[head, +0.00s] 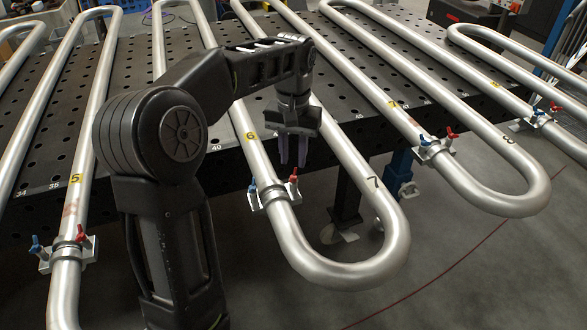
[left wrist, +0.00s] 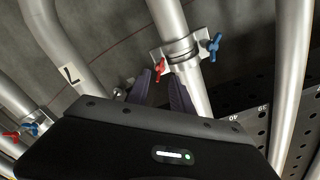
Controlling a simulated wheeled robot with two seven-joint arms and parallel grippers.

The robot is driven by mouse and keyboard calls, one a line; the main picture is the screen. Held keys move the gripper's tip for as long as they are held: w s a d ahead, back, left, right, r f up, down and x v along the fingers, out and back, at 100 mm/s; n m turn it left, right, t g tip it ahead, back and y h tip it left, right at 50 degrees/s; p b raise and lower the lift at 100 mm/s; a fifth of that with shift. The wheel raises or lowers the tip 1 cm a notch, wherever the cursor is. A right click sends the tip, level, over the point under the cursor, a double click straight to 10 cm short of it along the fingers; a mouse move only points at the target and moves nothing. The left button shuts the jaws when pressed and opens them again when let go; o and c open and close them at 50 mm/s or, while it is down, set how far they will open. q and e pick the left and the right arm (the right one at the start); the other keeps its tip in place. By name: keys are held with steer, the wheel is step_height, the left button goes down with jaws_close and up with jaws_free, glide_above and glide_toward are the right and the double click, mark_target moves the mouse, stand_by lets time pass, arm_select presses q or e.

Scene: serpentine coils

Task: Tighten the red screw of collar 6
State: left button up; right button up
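Collar 6 (head: 273,196) is a metal clamp on the pipe with the yellow 6 label, beyond the table edge. Its red screw (head: 294,179) stands on the right side and its blue screw (head: 252,187) on the left. My left gripper (head: 293,162) points down with its purple fingers apart, empty, its tips just above the red screw. In the left wrist view the red screw (left wrist: 160,67) shows just beyond and between the fingertips (left wrist: 160,76); I cannot tell whether they touch. The blue screw (left wrist: 214,46) is to the right there. My right gripper is out of view.
Silver serpentine pipes run across a dark perforated table (head: 60,130). Pipe bend 7 (head: 375,235) curves close to the right of the gripper. Similar collars with red and blue screws stand at left (head: 68,254) and right (head: 433,150). The floor in front is open.

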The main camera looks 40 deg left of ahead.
mark_target(293, 176)
arm_select(q)
step_height(293, 176, down, 4)
steer(key=shift+f, duration=0.1)
steer(key=shift+c, duration=0.6)
jaws_close()
